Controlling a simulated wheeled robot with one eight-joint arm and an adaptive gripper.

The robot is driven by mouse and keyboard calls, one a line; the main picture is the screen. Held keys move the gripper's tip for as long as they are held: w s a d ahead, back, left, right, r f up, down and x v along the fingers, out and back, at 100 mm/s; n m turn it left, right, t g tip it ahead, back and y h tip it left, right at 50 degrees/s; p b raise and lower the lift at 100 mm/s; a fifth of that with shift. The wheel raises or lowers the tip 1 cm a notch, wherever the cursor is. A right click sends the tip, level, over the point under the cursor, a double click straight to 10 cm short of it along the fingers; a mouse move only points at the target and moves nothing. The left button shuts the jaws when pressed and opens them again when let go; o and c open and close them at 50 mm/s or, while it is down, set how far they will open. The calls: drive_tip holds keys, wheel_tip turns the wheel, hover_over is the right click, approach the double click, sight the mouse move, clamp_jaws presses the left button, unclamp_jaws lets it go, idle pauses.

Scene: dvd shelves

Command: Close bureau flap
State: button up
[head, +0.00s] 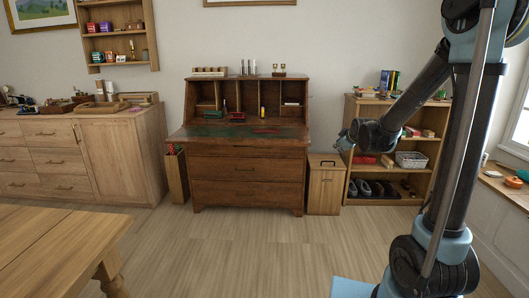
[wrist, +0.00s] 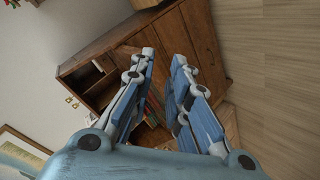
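The dark brown bureau (head: 248,170) stands against the back wall in the head view. Its flap (head: 240,131) is lowered, lying about level and sticking out in front, with green and reddish patches on top. Pigeonholes and small items show behind it. In the wrist view, a tilted brown piece with drawers, which looks like the bureau (wrist: 192,35), lies beyond the fingers. My gripper (wrist: 164,57) is open, its two fingers apart, with nothing seen held between them. In the head view my gripper (head: 345,141) is right of the bureau, apart from the flap in the picture.
A wooden box cabinet (head: 326,186) stands right of the bureau, then a low shelf (head: 436,165) with several items. A slim bin (head: 177,178) and a sideboard (head: 118,160) are at left. A table (head: 55,240) fills the lower left. Floor before the bureau is clear.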

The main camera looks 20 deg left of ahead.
drive_tip(key=w+a+f+n+t+y, duration=0.1)
drive_tip(key=w+a+f+n, duration=0.15)
drive_tip(key=a, duration=0.35)
drive_tip(key=w+a+f+n+t+y, duration=0.1)
drive_tip(key=w+a+f+n+y, duration=0.1)
drive_tip(key=w+a, duration=0.3)
drive_tip(key=w+a+f+n+t+y, duration=0.1)
drive_tip(key=w+a+f+n, duration=0.1)
drive_tip(key=a, duration=0.6)
drive_tip(key=s+a+f+n+t+y, duration=0.2)
drive_tip(key=a+f+n+y, duration=0.2)
drive_tip(key=a+f, duration=0.7)
drive_tip(key=shift+s+a+f+n, duration=0.15)
drive_tip(key=shift+s+a+n, duration=0.05)
drive_tip(key=shift+a+n, duration=1)
